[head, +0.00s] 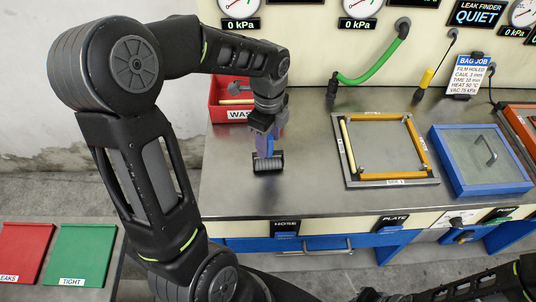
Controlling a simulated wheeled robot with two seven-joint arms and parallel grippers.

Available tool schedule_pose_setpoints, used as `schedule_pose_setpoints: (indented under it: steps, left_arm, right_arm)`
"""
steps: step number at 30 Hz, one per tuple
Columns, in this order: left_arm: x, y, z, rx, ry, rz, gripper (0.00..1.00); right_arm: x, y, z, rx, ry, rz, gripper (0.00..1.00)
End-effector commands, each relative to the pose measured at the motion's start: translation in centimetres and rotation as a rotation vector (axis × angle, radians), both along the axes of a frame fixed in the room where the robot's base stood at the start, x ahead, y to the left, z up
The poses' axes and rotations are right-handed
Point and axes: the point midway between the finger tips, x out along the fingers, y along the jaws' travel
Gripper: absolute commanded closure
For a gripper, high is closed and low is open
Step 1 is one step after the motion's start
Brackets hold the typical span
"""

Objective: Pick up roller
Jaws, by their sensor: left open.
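The roller (268,165) is on the steel bench top, with its dark ribbed cylinder lying across at the bottom and a blue handle rising from it. My left gripper (262,128) points down over the roller from above, with its jaws open around or right beside the upper part of the handle. The gripper hides the top of the handle, and I cannot tell whether a finger touches it. My right arm shows only in part along the bottom right edge, and its jaws cannot be made out.
A red waste bin (229,112) stands just behind my left gripper. A plate with an orange-and-cream frame (384,183) lies to the right, then a blue-framed lid (480,187). A green hose (378,71) hangs at the back wall. The bench front between roller and edge is clear.

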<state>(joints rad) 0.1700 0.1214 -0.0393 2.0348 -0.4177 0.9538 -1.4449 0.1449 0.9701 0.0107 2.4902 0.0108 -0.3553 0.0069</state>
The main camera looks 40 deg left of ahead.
Motion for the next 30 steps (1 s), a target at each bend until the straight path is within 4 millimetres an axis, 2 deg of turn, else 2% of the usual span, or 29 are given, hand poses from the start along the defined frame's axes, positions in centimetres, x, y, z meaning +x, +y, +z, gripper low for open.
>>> schedule_pose_setpoints:
  steps: [13,30]
  left_arm:
    - [0.02,0.01,0.05,0.0,-0.001,0.0,0.49]
    - [0.02,0.0,0.06,0.0,-0.001,0.0,0.96]
  right_arm:
    - [0.0,0.0,-0.01,0.0,0.0,0.0,1.0]
    - [0.01,0.01,0.0,0.0,0.0,0.0,1.0]
